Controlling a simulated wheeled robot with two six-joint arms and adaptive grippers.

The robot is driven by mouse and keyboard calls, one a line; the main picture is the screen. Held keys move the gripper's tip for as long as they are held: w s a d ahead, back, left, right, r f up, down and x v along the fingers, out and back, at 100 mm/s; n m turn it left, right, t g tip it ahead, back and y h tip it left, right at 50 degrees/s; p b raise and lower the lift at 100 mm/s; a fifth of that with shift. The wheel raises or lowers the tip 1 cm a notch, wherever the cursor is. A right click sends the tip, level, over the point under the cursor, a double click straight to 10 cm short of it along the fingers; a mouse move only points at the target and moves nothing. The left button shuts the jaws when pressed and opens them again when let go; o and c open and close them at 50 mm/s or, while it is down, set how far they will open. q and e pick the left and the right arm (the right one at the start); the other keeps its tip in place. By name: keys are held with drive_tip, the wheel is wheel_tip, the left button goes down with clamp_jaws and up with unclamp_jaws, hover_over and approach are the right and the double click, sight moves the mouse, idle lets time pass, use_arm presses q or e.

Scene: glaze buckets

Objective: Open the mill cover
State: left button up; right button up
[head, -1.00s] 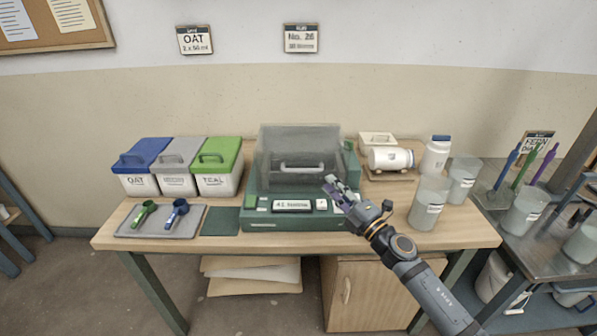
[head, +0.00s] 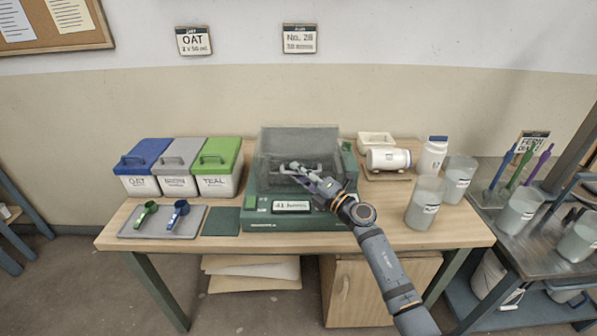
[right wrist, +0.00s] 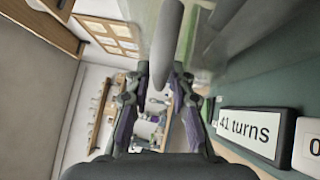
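The green mill (head: 262,224) stands at the middle of the table, with a display panel (right wrist: 250,126) reading "41 turns". Its see-through grey cover (head: 300,140) is down, with a pale handle bar (head: 283,168) across its front. My right gripper (head: 304,176) is at this handle, overlapping it in the head view. In the right wrist view the grey handle bar (right wrist: 165,45) runs between the two fingertips of my right gripper (right wrist: 162,82). The fingers look spread, with gaps beside the bar. My left gripper is out of view.
Blue, grey and green lidded buckets (head: 218,182) and a scoop tray (head: 190,226) stand left of the mill. A metal side table (head: 552,232) adjoins on the right.

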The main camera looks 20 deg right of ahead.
drive_tip(key=shift+w+a, duration=0.1)
clamp_jaws()
idle(0.3)
